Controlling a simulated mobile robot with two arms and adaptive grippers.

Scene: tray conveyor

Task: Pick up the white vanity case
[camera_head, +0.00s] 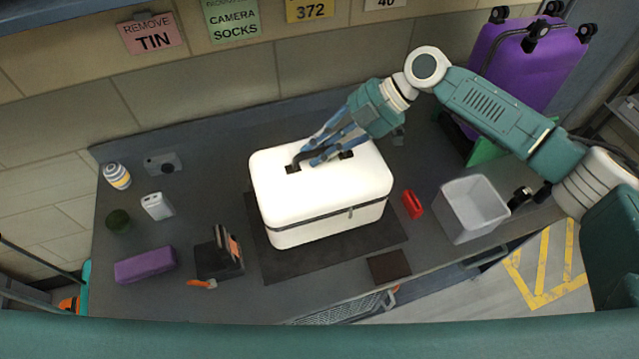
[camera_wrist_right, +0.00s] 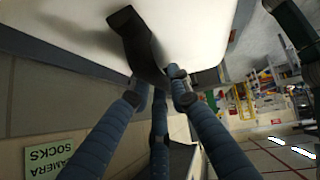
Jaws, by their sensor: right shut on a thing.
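The white vanity case (camera_head: 320,205) is a boxy white case with a dark seam, a small front latch and a dark handle on top. It is above the dark mat (camera_head: 290,265) in the middle of the table; I cannot tell whether it touches the mat. My right gripper (camera_head: 312,156) reaches down from the upper right and is shut on the case's handle. In the right wrist view the blue fingers (camera_wrist_right: 163,80) close around the dark handle (camera_wrist_right: 140,45), with the white case (camera_wrist_right: 80,25) beside it. My left gripper is not in view.
A white bin (camera_head: 470,208) and a red object (camera_head: 412,204) stand right of the case. A dark holder (camera_head: 218,258), a purple box (camera_head: 145,265) and several small items lie at the left. A purple suitcase (camera_head: 525,65) stands at the upper right.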

